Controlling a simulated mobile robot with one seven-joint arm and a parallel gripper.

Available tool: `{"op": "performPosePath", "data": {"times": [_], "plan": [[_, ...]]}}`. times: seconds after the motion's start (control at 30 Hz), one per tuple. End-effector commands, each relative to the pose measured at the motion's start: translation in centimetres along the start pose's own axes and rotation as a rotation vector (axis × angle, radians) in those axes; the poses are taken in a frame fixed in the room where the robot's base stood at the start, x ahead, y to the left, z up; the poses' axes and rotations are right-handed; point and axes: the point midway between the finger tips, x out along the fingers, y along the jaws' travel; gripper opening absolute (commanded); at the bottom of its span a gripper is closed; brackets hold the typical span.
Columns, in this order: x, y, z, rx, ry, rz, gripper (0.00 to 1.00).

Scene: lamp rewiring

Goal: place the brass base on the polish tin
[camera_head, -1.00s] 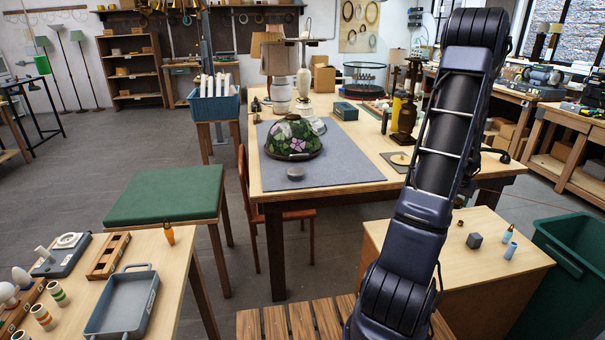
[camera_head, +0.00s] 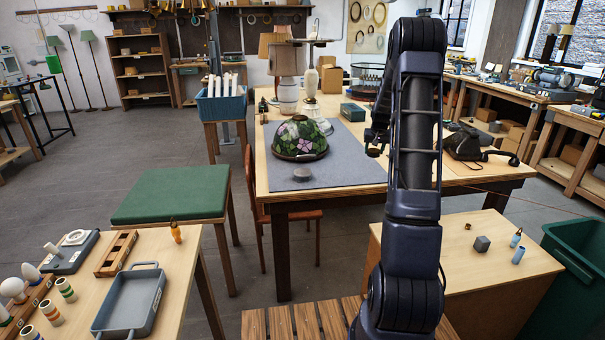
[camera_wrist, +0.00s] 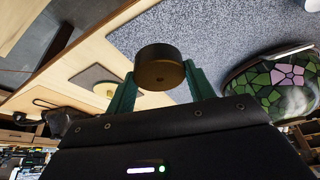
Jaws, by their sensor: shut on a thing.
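My gripper (camera_wrist: 160,84) is shut on the brass base (camera_wrist: 159,66), a short dark brass cylinder between the two green fingers in the wrist view. In the head view the base (camera_head: 374,152) shows small below my gripper, left of my arm, raised above the big worktable. A flat round grey tin (camera_head: 302,174), which looks like the polish tin, sits near the front of the grey mat with nothing on it. My gripper is to its right and apart from it. I cannot make out the tin in the wrist view.
A stained-glass lampshade (camera_head: 299,138) stands on the grey mat (camera_head: 345,172) just behind the tin; it also shows at the right of the wrist view (camera_wrist: 275,85). A yellow disc (camera_wrist: 104,90) lies on a small brown mat. A black telephone (camera_head: 468,146) is on the table's right.

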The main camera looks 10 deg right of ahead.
Motion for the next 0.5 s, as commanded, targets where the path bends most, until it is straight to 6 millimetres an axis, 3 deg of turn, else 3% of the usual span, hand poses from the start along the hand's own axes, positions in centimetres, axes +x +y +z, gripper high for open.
{"op": "performPosePath", "data": {"times": [0.03,0.2,0.5], "plan": [[-0.3,-2.3,-0.9,-0.031,0.003,-0.013,0.19],[-1.4,-9.3,-3.1,-0.124,0.003,-0.05,0.19],[-4.1,-21.8,-5.3,-0.285,0.005,-0.116,0.19]]}}
